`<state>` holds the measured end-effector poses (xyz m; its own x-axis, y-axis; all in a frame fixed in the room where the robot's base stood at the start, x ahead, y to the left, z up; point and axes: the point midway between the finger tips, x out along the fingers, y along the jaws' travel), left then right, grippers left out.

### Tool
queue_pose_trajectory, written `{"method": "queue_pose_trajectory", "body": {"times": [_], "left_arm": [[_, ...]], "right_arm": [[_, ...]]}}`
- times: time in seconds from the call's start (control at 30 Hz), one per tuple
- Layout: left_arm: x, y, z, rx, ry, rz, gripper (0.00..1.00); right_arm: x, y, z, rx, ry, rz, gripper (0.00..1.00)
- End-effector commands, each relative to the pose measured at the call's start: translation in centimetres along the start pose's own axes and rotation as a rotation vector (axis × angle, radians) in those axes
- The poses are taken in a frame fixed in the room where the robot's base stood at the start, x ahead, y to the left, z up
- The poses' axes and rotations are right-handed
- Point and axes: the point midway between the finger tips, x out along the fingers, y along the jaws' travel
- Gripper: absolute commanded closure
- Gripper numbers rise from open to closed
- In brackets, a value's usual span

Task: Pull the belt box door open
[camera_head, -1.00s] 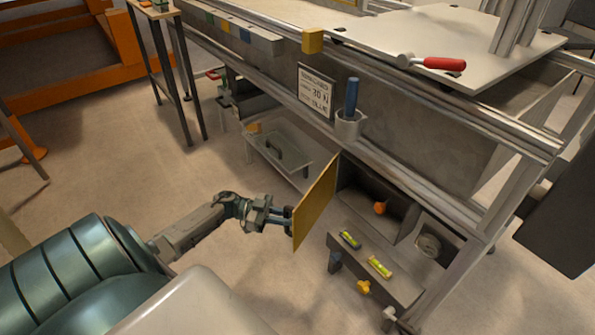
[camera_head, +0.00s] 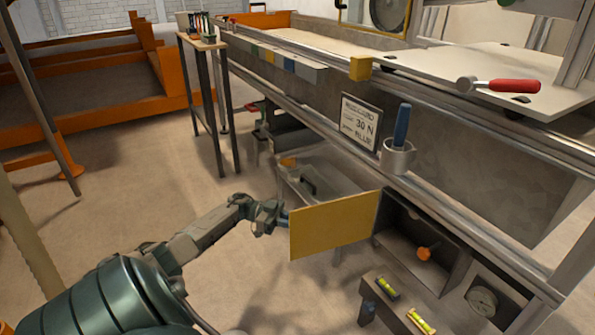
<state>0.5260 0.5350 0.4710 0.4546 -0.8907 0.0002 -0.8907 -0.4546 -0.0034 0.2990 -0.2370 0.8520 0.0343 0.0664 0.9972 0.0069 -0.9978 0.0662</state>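The yellow belt box door (camera_head: 335,224) stands swung out from the box, its far right edge at the box's left side. The belt box (camera_head: 452,262) is an open dark compartment under the sandbed, with an orange knob (camera_head: 425,254) inside. My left gripper (camera_head: 281,217) is at the door's free left edge, seeming to touch it. Its fingertips are small and partly hidden by the door, so I cannot tell whether they are shut on it. My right gripper is not in view.
A shelf with yellow-green levels (camera_head: 421,320) is below the box, and a round gauge (camera_head: 482,301) is to its right. A grey tray (camera_head: 335,180) is behind the door. A red-handled tool (camera_head: 515,86) lies on top.

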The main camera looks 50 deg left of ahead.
Motion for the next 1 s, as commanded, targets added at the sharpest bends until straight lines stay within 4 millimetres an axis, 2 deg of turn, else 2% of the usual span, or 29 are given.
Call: {"method": "queue_pose_trajectory", "body": {"times": [0.5, 0.53, 0.63, 1.0], "left_arm": [[-0.18, -0.47, 0.03, -0.001, 0.000, -0.001, 1.00], [-0.18, -0.47, 0.03, -0.001, 0.000, -0.001, 0.82], [-0.18, -0.46, 0.02, -0.001, 0.000, -0.001, 0.64], [-0.85, -0.49, 0.01, -0.001, -0.001, -0.002, 0.64]], "right_arm": [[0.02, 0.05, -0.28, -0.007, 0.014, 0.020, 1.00], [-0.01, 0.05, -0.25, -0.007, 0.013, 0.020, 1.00], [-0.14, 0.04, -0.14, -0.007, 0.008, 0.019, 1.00], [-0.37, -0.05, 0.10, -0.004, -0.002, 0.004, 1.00]]}}
